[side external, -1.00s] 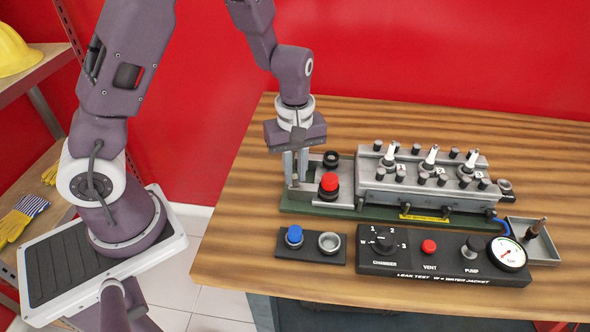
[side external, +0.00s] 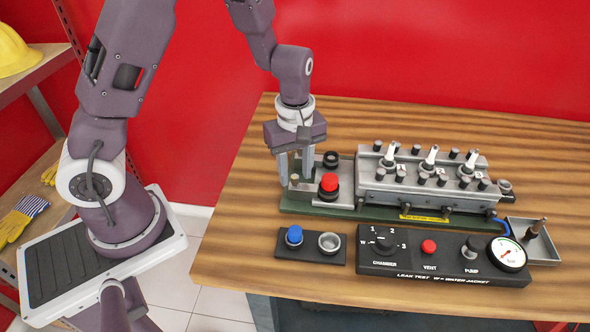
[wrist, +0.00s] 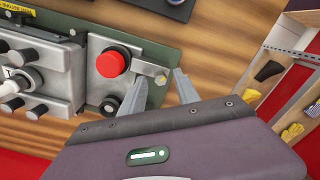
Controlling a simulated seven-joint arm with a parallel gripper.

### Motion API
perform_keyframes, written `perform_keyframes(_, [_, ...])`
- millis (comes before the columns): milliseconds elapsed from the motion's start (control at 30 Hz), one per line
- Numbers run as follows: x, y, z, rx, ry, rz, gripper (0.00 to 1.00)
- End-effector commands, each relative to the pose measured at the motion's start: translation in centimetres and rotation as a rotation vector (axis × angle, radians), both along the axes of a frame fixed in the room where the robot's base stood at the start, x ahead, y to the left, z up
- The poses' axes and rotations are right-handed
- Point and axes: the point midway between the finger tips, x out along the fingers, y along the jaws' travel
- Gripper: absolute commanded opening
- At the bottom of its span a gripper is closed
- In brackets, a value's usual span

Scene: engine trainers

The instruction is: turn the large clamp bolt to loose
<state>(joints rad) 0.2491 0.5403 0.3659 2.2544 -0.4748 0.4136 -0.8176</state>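My gripper (side external: 295,181) points down over the left end of the engine fixture in the side view. In the wrist view its two fingers are apart, with the tips on either side of the bolt head. No contact between fingers and bolt shows. The fingers partly hide the bolt in the side view, and its turn marking cannot be read.
The red button (side external: 329,183) stands close right of my fingers, with a dark knob (side external: 331,159) behind it. The grey engine block (side external: 420,182) is further right. A blue-button box (side external: 294,235) and the leak-test panel (side external: 445,262) lie in front. Bare wood is free to the left.

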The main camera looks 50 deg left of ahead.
Motion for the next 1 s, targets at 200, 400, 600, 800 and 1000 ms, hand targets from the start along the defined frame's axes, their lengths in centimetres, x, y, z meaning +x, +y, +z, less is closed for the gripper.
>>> perform_keyframes(200, [-0.1,0.0,0.0,0.000,0.002,-0.001,0.37])
perform_keyframes(400, [0.1,-0.1,2.9,-0.001,-0.004,-0.004,0.37])
perform_keyframes(600, [0.0,-0.1,6.4,-0.002,-0.003,-0.002,0.37])
perform_keyframes(800, [-0.1,0.0,7.1,0.000,0.002,-0.001,0.37])
perform_keyframes(1000, [-0.3,-0.2,7.7,-0.012,-0.007,-0.023,0.37])
